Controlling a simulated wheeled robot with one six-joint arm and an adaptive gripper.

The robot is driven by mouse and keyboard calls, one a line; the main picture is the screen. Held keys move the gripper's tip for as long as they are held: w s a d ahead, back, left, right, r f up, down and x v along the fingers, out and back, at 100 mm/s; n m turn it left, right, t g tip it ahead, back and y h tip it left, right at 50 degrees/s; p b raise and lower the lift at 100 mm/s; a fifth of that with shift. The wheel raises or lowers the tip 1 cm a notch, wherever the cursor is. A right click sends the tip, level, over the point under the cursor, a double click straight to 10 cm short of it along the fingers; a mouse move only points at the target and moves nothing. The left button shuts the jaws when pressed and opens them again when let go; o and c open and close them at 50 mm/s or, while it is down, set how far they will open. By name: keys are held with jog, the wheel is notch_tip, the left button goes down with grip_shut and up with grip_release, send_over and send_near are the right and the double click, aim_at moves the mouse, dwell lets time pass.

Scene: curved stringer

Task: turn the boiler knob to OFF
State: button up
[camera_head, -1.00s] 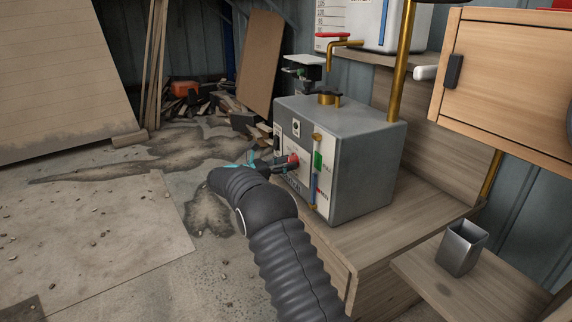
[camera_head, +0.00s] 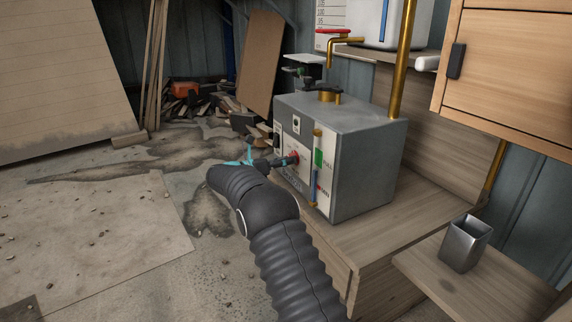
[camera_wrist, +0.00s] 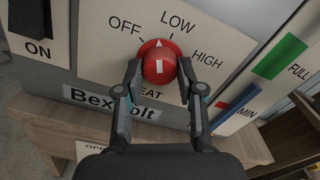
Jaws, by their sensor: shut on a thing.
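The boiler (camera_head: 350,165) is a grey box with a cream front panel on a wooden bench. Its red round knob (camera_wrist: 160,69) sits on the panel among the labels OFF, LOW and HIGH in the wrist view. The knob's white marker points upward, between OFF and LOW. My gripper (camera_wrist: 160,64) is shut on the knob, one finger on each side. In the head view my gripper (camera_head: 287,161) reaches the panel from the left, and the knob (camera_head: 294,156) shows partly behind it.
A green and red FULL/MIN gauge (camera_wrist: 262,76) is right of the knob. A black ON switch (camera_wrist: 30,14) is at the upper left. A brass pipe (camera_head: 401,65) rises behind the boiler. A metal cup (camera_head: 463,245) stands on a low shelf at right. The floor at left is mostly open.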

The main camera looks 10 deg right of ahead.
jog(key=shift+r+n+p, duration=0.1)
jog(key=shift+n+p, duration=0.5)
jog(key=shift+n, duration=2.9)
jog(key=o, duration=1.1)
jog(key=shift+o, duration=0.2)
jog(key=v, duration=1.2)
